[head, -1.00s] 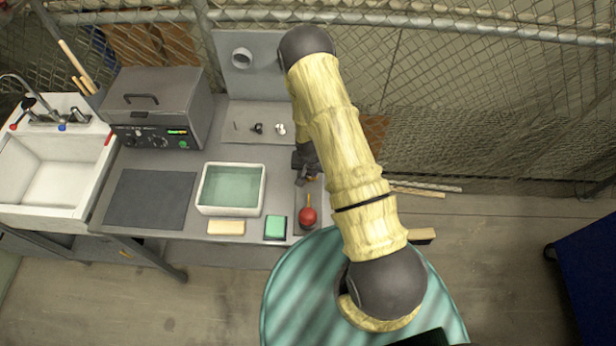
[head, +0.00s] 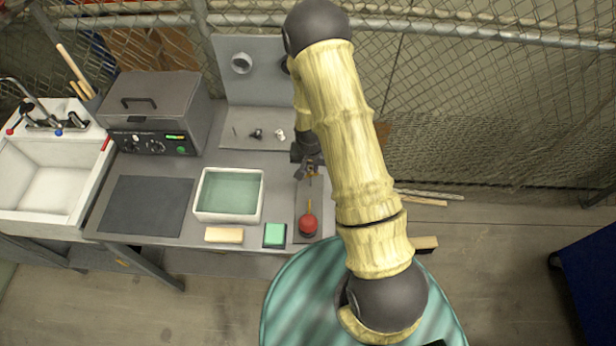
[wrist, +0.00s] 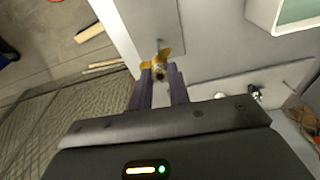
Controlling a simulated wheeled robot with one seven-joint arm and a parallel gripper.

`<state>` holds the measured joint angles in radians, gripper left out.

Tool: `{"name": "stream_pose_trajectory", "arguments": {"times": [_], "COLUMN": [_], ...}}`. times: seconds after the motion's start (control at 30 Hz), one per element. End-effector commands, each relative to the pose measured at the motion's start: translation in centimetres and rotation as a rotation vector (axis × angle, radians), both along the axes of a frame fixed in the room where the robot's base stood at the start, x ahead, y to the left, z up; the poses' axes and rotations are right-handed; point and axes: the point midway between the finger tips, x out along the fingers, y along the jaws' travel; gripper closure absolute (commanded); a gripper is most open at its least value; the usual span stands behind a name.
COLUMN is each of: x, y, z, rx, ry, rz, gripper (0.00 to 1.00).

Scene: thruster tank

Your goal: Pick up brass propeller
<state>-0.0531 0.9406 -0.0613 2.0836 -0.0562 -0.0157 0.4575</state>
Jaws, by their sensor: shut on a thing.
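The brass propeller (wrist: 158,66) is a small golden bladed piece at the tips of my gripper (wrist: 160,74) in the wrist view. The two dark fingers are closed on it. In the head view my gripper (head: 311,171) is above the right end of the bench, with the brass propeller (head: 312,179) just showing below its fingers. The fingers hide part of the propeller. I cannot tell exactly how far above the bench it is.
A red bulb with an orange stem (head: 308,224) stands at the bench's front right. A tray of green water (head: 232,214), a tan block (head: 224,235) and a green sponge (head: 275,234) are to its left. Small parts (head: 256,133) lie near the upright panel (head: 258,60).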

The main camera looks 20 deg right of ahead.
Motion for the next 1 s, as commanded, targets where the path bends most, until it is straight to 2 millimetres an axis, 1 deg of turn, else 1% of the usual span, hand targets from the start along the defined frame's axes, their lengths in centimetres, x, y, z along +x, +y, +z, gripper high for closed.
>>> {"name": "stream_pose_trajectory", "arguments": {"times": [0.1, 0.3, 0.43, 1.0], "x": [0.1, 0.0, -0.1, -0.1], "y": [0.0, 0.0, 0.0, 0.0], "z": [1.5, 3.2, 3.4, 3.4], "rx": [0.001, 0.001, 0.001, 0.001], "ry": [-0.004, -0.001, 0.002, 0.001], "rz": [-0.002, -0.001, -0.001, -0.001], "gripper": [1.00, 1.00, 1.00, 1.00]}}
